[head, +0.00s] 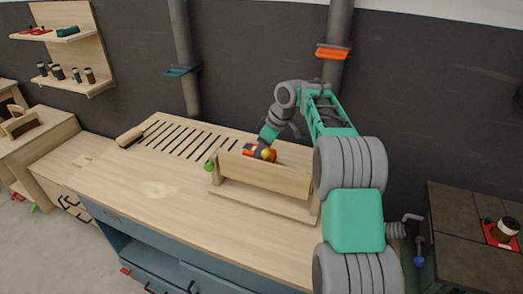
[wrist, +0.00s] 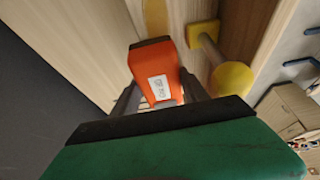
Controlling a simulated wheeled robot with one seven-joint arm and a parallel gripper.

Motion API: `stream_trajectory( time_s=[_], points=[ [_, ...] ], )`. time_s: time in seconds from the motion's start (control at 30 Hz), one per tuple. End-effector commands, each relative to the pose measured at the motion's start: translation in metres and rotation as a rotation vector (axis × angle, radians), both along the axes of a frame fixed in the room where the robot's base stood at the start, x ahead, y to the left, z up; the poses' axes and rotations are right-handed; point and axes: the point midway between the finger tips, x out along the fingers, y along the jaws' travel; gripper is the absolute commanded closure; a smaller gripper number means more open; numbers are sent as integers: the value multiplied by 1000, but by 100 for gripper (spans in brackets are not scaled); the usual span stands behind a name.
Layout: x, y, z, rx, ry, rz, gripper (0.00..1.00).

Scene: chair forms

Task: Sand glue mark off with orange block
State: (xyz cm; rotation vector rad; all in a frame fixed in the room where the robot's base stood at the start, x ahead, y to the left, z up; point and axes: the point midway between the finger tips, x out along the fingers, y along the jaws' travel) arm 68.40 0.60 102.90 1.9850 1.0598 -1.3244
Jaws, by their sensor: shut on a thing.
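The orange block (wrist: 157,72) has a dark sole and a white label. My gripper (wrist: 160,98) is shut on it, with a finger on either side. In the head view my gripper (head: 258,145) is behind the top of a wooden form (head: 262,180) on the bench, and the orange block (head: 250,153) shows there beside a yellow knob. In the wrist view an amber patch (wrist: 155,16), possibly the glue mark, lies on pale wood just beyond the block. I cannot tell whether the block touches the wood.
A yellow knob (wrist: 231,79) on a wooden rod stands close right of the block. A green knob (head: 209,167) is at the form's left end. The slotted bench top (head: 120,190) is mostly clear at left, with a wooden roller (head: 130,136) near its back edge.

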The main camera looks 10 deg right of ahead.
Motion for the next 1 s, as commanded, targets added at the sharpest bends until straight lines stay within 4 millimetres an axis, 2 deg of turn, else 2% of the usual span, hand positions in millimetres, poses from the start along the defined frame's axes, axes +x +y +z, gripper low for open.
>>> stream_trajectory(
  time_s=[0.3, 0.8, 1.0],
  points=[
    [10, 17, 0, 1, 3, 1, 80],
    [-5, -7, -1, 0, 2, 0, 80],
    [-3, -3, 1, 1, 3, 1, 80]
  ],
)
